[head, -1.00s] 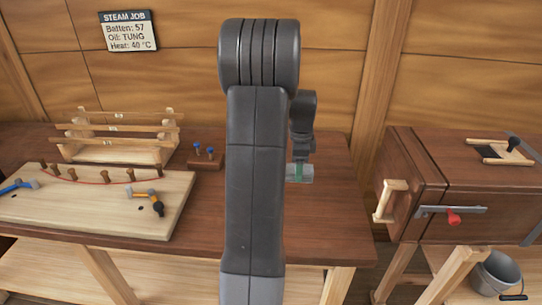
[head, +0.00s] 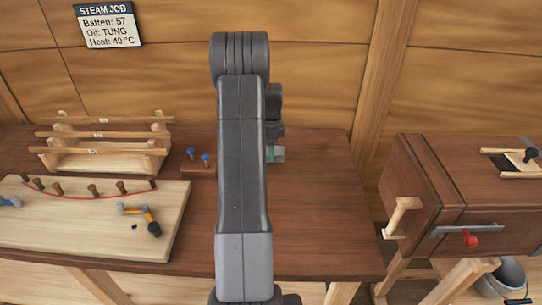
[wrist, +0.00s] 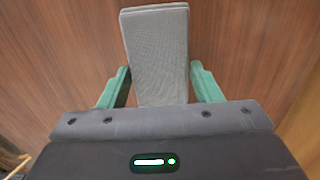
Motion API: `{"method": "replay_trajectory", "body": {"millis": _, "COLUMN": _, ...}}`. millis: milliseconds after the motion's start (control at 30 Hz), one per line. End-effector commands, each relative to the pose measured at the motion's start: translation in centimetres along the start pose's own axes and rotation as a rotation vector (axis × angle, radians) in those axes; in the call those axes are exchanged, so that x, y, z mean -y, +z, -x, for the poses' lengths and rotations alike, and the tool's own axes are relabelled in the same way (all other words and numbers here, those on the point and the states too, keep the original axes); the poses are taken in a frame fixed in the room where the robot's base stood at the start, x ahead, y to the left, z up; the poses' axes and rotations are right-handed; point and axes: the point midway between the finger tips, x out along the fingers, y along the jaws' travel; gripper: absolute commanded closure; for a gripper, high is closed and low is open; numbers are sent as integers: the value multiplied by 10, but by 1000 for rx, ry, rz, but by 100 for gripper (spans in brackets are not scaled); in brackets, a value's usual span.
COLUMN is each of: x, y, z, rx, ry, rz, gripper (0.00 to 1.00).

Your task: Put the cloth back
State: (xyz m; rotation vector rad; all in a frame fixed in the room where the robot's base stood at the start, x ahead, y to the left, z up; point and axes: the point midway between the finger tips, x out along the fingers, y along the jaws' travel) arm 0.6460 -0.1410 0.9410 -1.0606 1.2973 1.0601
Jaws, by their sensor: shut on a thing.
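The cloth, a pale grey folded strip with a woven texture (wrist: 157,50), stands out between the two green fingers of my gripper (wrist: 160,88) in the wrist view. My gripper is shut on it. In the head view my gripper (head: 276,154) is mostly hidden behind my dark arm, above the brown bench top (head: 315,220). Only a small green and grey part shows there. I cannot tell how far the cloth is from the bench.
Left on the bench are a pale board (head: 75,235) with pegs and an orange-handled tool (head: 140,216), a wooden rack (head: 105,150) and a block with blue-topped pegs (head: 199,166). A wooden chest (head: 440,190) stands right, a bucket (head: 502,275) below it. The bench's right part is clear.

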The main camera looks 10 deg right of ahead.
Motion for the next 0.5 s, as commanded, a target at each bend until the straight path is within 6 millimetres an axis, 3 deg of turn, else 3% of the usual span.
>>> {"method": "replay_trajectory", "body": {"millis": 300, "x": -1, "y": 0, "z": -36, "rx": 0, "ry": 4, "rz": 0, "gripper": 63}}
{"method": "replay_trajectory", "body": {"millis": 500, "x": 0, "y": 0, "z": -38, "rx": 0, "ry": 0, "rz": 0, "gripper": 63}}
